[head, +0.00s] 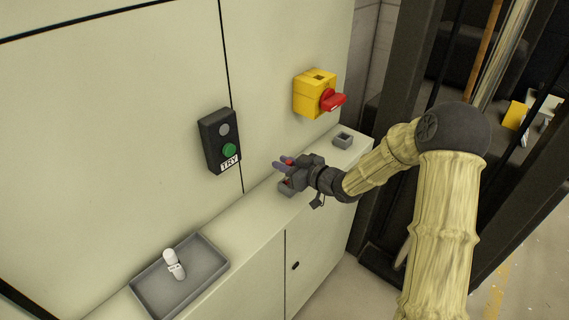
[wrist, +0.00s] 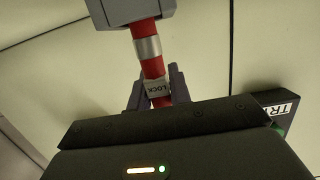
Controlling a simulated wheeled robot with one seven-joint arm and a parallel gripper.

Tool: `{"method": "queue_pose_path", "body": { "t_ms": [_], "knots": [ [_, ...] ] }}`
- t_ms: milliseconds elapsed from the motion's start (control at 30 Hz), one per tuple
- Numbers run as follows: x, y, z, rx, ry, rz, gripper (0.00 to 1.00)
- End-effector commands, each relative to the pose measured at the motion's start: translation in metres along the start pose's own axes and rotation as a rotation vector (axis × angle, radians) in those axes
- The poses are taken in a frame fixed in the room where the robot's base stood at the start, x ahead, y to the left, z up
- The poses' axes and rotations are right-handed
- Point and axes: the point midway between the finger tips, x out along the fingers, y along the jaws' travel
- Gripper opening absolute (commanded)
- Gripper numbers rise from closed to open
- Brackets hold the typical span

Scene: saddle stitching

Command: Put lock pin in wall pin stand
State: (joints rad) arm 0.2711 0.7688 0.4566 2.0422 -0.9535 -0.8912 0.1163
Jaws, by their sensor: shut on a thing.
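My gripper (head: 283,164) is over the ledge and shut on the red lock pin (head: 289,162). In the wrist view the lock pin (wrist: 153,67) shows red, with a silver band and a white LOCK label, between the dark fingers (wrist: 157,88). Its far end meets a grey block (wrist: 135,12); whether it is inside or just in front, I cannot tell. In the head view a small grey stand (head: 287,188) is just below my gripper, partly hidden by it. Another small grey square stand (head: 343,140) is on the ledge further right, with nothing visible in it.
A yellow switch box (head: 311,94) with a red handle (head: 333,100) is on the wall above. A black TRY button box (head: 219,141) is left of my gripper. A grey tray (head: 143,292) with a white labelled item (head: 173,264) is at lower left. The ledge between is clear.

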Motion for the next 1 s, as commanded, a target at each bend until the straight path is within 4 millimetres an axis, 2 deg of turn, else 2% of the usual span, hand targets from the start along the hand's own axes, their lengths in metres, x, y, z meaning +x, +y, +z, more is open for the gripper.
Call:
{"method": "queue_pose_path", "body": {
  "t_ms": [200,233,300,333,733,867,1000],
  "knots": [
    [0.001,-0.001,-0.001,-0.002,0.001,-0.001,0.00],
    [0.000,-0.001,0.000,-0.001,0.001,-0.001,0.26],
    [0.000,0.000,0.000,-0.001,0.001,0.000,0.39],
    [-0.001,0.001,0.000,-0.001,0.001,0.002,0.41],
    [-0.008,0.003,0.000,0.000,0.000,0.005,0.41],
    [-0.024,0.002,0.000,-0.001,0.000,0.004,0.41],
    [-0.050,0.002,0.000,-0.001,0.000,0.006,0.41]
  ]
}}
